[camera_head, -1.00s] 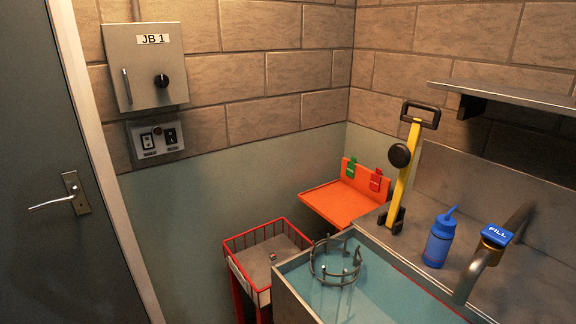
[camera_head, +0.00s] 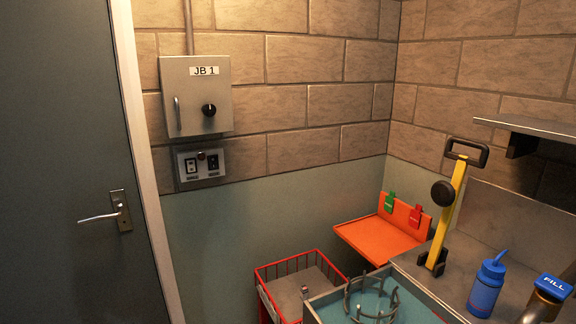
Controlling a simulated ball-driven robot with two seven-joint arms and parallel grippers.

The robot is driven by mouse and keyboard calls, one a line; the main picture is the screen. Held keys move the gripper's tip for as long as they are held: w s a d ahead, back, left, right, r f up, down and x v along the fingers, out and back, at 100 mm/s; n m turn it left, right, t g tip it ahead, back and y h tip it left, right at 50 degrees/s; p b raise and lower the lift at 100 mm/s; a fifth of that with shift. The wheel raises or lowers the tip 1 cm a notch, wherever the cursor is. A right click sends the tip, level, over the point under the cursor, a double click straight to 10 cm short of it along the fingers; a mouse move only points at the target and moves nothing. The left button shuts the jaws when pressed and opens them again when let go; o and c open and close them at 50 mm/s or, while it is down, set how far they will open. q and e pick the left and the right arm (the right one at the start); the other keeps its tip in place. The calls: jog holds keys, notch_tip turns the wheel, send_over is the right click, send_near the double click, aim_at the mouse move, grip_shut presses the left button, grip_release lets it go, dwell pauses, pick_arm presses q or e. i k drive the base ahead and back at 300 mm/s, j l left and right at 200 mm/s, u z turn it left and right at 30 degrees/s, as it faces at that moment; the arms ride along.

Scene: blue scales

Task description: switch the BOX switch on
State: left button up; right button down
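A grey switch plate (camera_head: 201,163) is on the brick wall, just below a grey metal box labelled JB 1 (camera_head: 197,96). The plate carries two dark rocker switches, a left one (camera_head: 191,166) and a right one (camera_head: 213,160), with a small round knob or lamp (camera_head: 201,155) between them near the top. Small labels sit under the switches, too small to read. I cannot tell which switch is the BOX one or how either is set. The box door is closed, with a bar handle and a black round knob (camera_head: 209,110). Neither gripper is in view.
A grey door (camera_head: 60,180) with a lever handle is at left. Low at right are a red wire cart (camera_head: 299,262), an orange shelf (camera_head: 375,242), a teal-floored basin (camera_head: 405,306), a yellow-handled tool (camera_head: 452,205) and a blue bottle (camera_head: 486,286). The wall before the switch plate is unobstructed.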

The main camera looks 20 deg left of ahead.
aim_at(212, 160)
jog(key=u, duration=1.25)
jog(key=i+u, duration=0.4)
jog(key=i+l+u, duration=0.1)
jog(key=i+u, duration=0.35)
